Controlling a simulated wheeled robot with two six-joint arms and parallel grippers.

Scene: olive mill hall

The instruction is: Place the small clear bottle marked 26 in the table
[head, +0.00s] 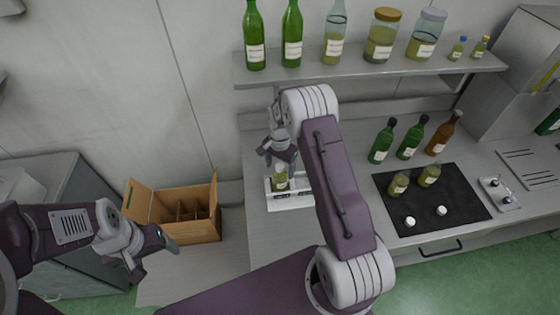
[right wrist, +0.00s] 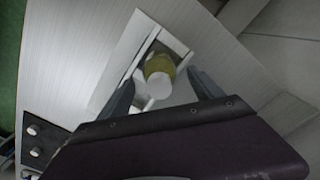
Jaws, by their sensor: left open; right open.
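A small clear bottle (head: 281,179) with yellow-green contents stands in a white holder (head: 297,201) on the worktop (head: 262,225). Its label is too small to read. Two similar small bottles stand on the black mat: one on the left (head: 398,184), one on the right (head: 429,175). My right gripper (head: 281,160) is open just above the bottle in the holder. In the right wrist view this bottle (right wrist: 159,66) shows its pale cap between the spread fingers, with gaps to both. My left gripper (head: 153,260) is open and empty, low at the left.
A shelf (head: 350,74) above holds tall green bottles, jars and small bottles. Green and brown bottles (head: 409,140) stand behind the black mat (head: 452,211), which also bears two white caps. An open divided cardboard box (head: 196,232) stands left of the worktop. A small tray (head: 497,205) lies right.

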